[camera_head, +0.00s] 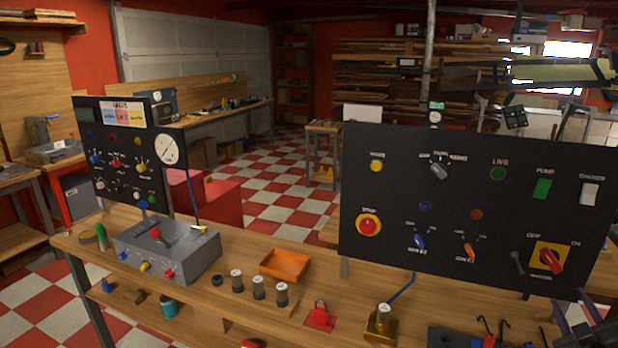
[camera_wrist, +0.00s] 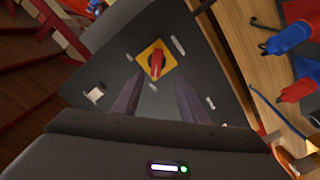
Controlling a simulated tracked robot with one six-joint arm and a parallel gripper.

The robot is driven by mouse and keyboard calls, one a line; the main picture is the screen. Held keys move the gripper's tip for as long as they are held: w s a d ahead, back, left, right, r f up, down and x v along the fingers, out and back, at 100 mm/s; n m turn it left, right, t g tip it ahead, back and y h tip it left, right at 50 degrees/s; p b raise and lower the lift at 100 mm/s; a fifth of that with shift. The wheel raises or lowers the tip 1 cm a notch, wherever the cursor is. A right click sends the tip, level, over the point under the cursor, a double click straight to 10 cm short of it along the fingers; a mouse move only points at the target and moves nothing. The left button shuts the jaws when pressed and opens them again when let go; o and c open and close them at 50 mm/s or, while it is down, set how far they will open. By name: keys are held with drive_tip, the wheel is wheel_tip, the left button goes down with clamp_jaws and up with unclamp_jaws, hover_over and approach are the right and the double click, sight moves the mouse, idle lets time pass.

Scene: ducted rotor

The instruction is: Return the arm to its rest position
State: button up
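My gripper (camera_wrist: 158,88) shows in the wrist view with its two dark fingers apart and nothing between them. The fingers point toward a black control panel (camera_wrist: 120,65) with a red rotary switch (camera_wrist: 156,63) on a yellow plate. The gap between fingertips and switch cannot be judged exactly. In the head view the same red switch (camera_head: 551,260) is at the lower right of the large black panel (camera_head: 400,270). Grey finger-like parts, apparently my gripper (camera_head: 582,306), show at the lower right edge, just below that switch.
A wooden bench (camera_head: 215,300) runs below the panels. It bears a grey control box (camera_head: 190,262), an orange tray (camera_head: 285,265), several small cylinders and a brass block (camera_head: 380,328). A second black panel (camera_head: 85,125) stands at the left. Blue and red clamp-like items (camera_wrist: 290,40) lie right of the gripper.

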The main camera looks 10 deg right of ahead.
drive_tip(key=s+d+f+m+g, duration=0.2)
drive_tip(key=s+f+m+g, duration=0.3)
drive_tip(key=f, duration=0.4)
drive_tip(key=s+a+f+m+g+y, duration=0.2)
drive_tip(key=s+a+f+g, duration=0.15)
drive_tip(key=a+g, duration=0.2)
drive_tip(key=a+r+n+y, duration=0.1)
drive_tip(key=a+r, duration=0.4)
drive_tip(key=a, duration=1.1)
drive_tip(key=s+a+r+n+y, duration=0.1)
drive_tip(key=a+r+y, duration=0.2)
drive_tip(key=a, duration=1.3)
drive_tip(key=a+r+n+y, duration=0.2)
drive_tip(key=a+r, duration=0.6)
drive_tip(key=a, duration=0.8)
drive_tip(key=shift+s+a+r+t+y, duration=0.35)
drive_tip(key=shift+a+r+t+y, duration=0.1)
drive_tip(key=shift+y, duration=0.15)
drive_tip(key=shift+c, duration=1)
drive_tip(key=shift+d, duration=0.15)
